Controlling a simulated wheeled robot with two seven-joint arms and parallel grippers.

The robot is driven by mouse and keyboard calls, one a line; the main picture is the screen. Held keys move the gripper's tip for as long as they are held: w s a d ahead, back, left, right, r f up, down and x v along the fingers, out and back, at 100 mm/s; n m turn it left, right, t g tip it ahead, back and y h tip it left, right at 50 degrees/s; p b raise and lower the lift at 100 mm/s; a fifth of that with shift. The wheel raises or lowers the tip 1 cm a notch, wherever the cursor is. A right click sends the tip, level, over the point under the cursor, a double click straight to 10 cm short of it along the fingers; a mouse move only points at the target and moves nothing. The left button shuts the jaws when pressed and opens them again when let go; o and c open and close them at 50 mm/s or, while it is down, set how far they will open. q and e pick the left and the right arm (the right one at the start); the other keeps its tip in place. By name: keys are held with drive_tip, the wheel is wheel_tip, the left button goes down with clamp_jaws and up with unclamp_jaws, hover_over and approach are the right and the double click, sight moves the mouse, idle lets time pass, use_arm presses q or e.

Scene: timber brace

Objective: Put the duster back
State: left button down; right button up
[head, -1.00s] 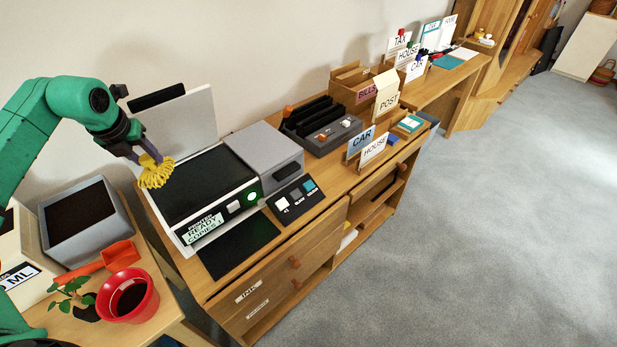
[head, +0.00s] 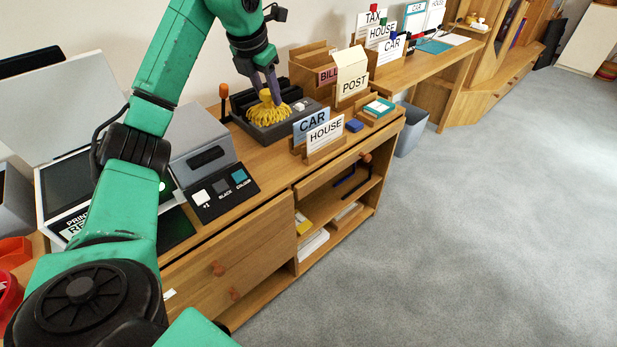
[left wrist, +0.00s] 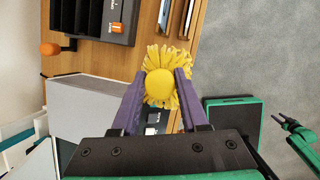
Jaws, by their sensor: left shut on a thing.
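The duster is a yellow mop-like head (head: 268,113). My left gripper (head: 264,90) is shut on it and holds it with the strands hanging down. In the head view it appears in front of the dark grey slotted holder (head: 295,119) on the wooden cabinet; I cannot tell whether it touches it. In the left wrist view the duster (left wrist: 160,88) sits between the purple fingers, with its yellow strands spread out. The slotted holder (left wrist: 108,20) shows at the upper left there, apart from the duster.
The printer's control panel (head: 221,191) is at the left. An orange-knobbed post (head: 224,100) stands beside the holder. CAR (head: 310,124) and HOUSE (head: 325,133) cards stand in front. A cardboard box (head: 312,66) and POST box (head: 352,74) stand behind. Open carpet (head: 480,210) lies right.

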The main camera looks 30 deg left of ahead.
use_arm(q)
drive_tip(key=f+b, duration=0.1)
drive_tip(key=f, duration=0.5)
drive_tip(key=f+b, duration=0.1)
drive_tip(key=f, duration=0.6)
drive_tip(key=f+b, duration=0.2)
drive_tip(key=f, duration=0.4)
drive_tip(key=shift+s+a+f, duration=0.25)
drive_tip(key=shift+s+f, duration=0.05)
drive_tip(key=shift+f, duration=0.1)
drive_tip(key=shift+c, duration=2.1)
unclamp_jaws()
drive_tip(key=shift+f, duration=0.1)
